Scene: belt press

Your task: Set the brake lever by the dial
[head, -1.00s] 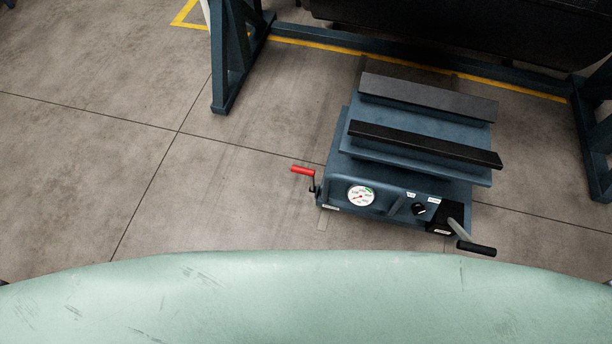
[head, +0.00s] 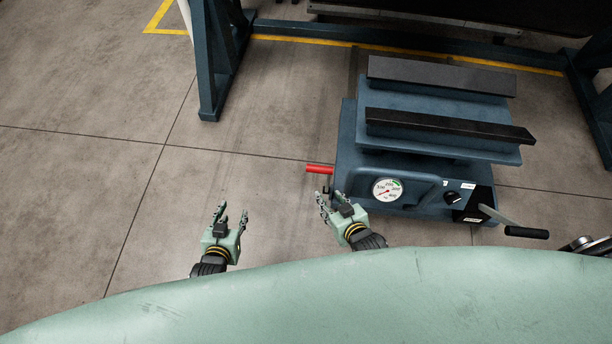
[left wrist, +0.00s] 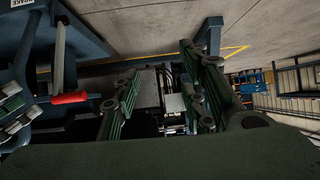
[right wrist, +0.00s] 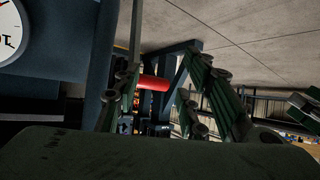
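The blue press unit (head: 430,205) has a round white dial (head: 387,189) on its front. The dial has a green band at upper right and a red needle; its exact reading is too small to tell. A red-handled lever (head: 319,169) sticks out of the left side. It also shows in the left wrist view (left wrist: 69,98), below a BRAKE label, and in the right wrist view (right wrist: 153,83). My right gripper (head: 329,199) is open just below the red handle, apart from it. My left gripper (head: 231,212) is open and empty, further left over the floor.
A black knob (head: 452,198) and a black-gripped lever (head: 526,232) are at the unit's right. Two dark bars (head: 440,76) lie on its top. A blue frame leg (head: 217,70) stands behind at left. The floor (head: 90,190) at left is clear.

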